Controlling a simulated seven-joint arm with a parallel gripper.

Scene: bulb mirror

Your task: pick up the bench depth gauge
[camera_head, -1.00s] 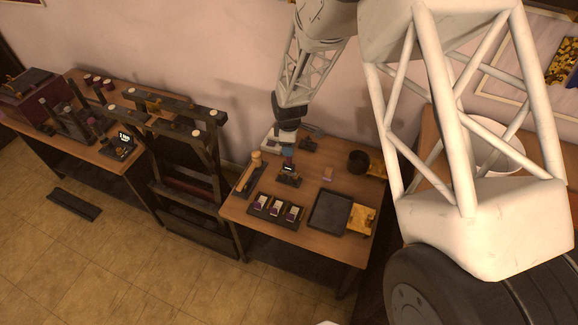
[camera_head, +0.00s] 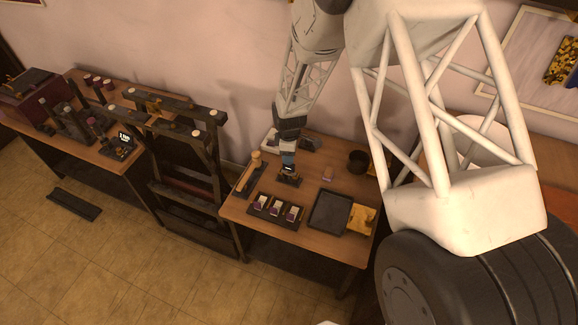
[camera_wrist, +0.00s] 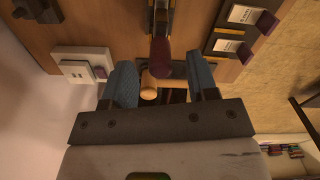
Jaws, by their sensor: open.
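The bench depth gauge (camera_head: 289,180), a small dark device with a lit display, stands on the right-hand table, partly covered by my gripper. In the wrist view a maroon cylinder (camera_wrist: 161,50), which seems to be its upper part, shows between and beyond the fingertips, with dark parts under it. My gripper (camera_head: 288,165) is directly above the gauge. In the wrist view its two blue fingers (camera_wrist: 160,72) are spread apart to either side of the cylinder, with a gap on each side. Whether the fingers reach down past its top I cannot tell.
A wooden-handled tool (camera_head: 255,160) lies left of the gauge. A tray with purple-and-white pieces (camera_head: 276,207) is in front. A dark flat tray (camera_head: 330,210) and a black cup (camera_head: 358,160) are to the right. A pale bracket (camera_wrist: 82,66) is near the wall.

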